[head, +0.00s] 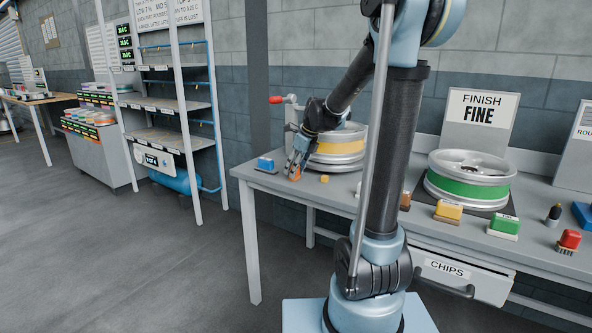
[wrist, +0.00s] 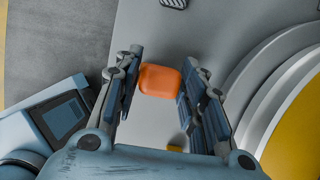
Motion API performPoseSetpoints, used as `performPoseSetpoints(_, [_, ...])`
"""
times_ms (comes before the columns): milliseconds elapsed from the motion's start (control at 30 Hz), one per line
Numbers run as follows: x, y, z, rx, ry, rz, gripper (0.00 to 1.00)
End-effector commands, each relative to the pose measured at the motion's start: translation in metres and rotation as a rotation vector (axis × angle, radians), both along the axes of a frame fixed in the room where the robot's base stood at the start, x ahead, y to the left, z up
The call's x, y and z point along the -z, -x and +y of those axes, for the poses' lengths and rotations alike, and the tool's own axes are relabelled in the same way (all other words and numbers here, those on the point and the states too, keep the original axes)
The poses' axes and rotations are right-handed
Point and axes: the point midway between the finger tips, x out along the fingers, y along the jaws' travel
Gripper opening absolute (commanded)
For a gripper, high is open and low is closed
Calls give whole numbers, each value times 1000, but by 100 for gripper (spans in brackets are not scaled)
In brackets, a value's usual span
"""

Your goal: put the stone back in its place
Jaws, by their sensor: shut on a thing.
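An orange block (wrist: 160,80), which seems to be the stone, sits between the two fingers of my gripper (wrist: 155,85) in the wrist view. My gripper (head: 297,160) is shut on it, low over the left end of the workbench (head: 262,182) in the head view. The block shows there as a small orange patch (head: 294,173), partly covered by the fingers. I cannot tell whether it touches the bench top. Its empty place cannot be made out for sure.
A blue block (head: 265,163) stands left of my gripper. A yellow-banded wheel (head: 338,148) is close on its right, with a small yellow piece (head: 325,179) in front. Further right are a green-banded wheel (head: 468,190), a yellow block (head: 448,211) and a green block (head: 504,227).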

Motion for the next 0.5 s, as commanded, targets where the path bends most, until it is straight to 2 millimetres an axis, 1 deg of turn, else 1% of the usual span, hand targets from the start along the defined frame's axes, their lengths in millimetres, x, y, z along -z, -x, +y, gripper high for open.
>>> performPoseSetpoints(233, [1,0,0,0,0,0,18])
performPoseSetpoints(267, [1,0,0,0,0,0,40])
performPoseSetpoints(300, [1,0,0,0,0,0,49])
performPoseSetpoints(333, [1,0,0,0,0,0,56])
performPoseSetpoints(367, [1,0,0,0,0,0,57])
performPoseSetpoints(500, [1,0,-1,1,0,0,57])
